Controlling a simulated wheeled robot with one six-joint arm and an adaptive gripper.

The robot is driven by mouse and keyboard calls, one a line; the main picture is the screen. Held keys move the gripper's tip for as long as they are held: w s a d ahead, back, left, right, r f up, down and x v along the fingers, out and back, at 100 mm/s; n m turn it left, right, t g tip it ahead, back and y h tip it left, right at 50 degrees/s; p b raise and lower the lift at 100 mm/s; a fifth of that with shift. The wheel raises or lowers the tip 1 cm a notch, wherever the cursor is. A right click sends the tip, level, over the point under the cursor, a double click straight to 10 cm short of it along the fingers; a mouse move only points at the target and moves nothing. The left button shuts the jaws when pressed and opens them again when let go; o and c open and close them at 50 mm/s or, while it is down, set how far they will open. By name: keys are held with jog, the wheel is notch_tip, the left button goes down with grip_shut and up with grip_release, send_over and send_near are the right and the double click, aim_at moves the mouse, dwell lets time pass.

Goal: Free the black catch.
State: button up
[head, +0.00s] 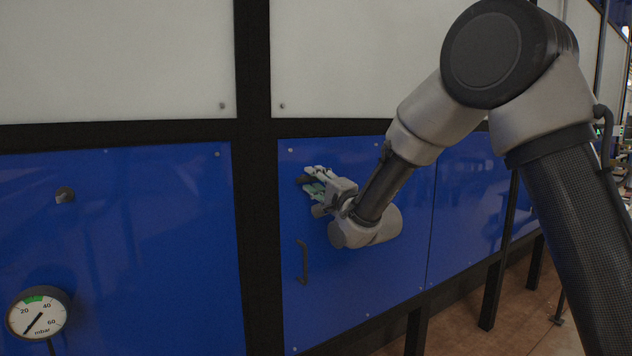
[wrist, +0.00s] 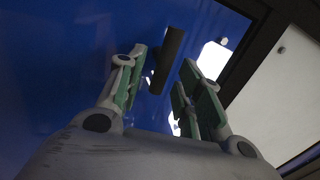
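The black catch (wrist: 168,62) shows in the wrist view as a short dark bar in front of the blue panel. My gripper (wrist: 163,57) is open, with a green-padded finger on each side of the bar. A gap shows between the bar and each finger; I see no contact. In the head view my gripper (head: 312,180) is at the upper left of the blue door panel (head: 350,280). A dark bit of the catch (head: 301,180) shows beside the fingertips there; the rest is hidden by the fingers.
A black pull handle (head: 303,262) is on the same panel below my gripper. The left blue panel bears a dark knob (head: 65,194) and a round pressure gauge (head: 39,313) stands in front of it. Black frame bars (head: 258,230) surround the panels.

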jog(key=v, duration=1.2)
jog(key=shift+w, duration=0.1)
notch_tip(320, 180, down, 15)
jog(key=s+d+n+g+h, duration=0.2)
jog(key=n+g+h, duration=0.2)
jog(key=n+g, duration=0.25)
jog(key=s+d+f+n+g+h, duration=0.3)
jog(key=s+d+n, duration=0.1)
jog(key=s+d, duration=0.25)
jog(key=s+d+r+g+h, duration=0.1)
jog(key=s+d+r+h, duration=0.1)
jog(key=s+d+r, duration=0.4)
jog(key=s+d+r+g+h, duration=0.2)
jog(key=s+d+r, duration=0.4)
jog(key=s+d, duration=1.1)
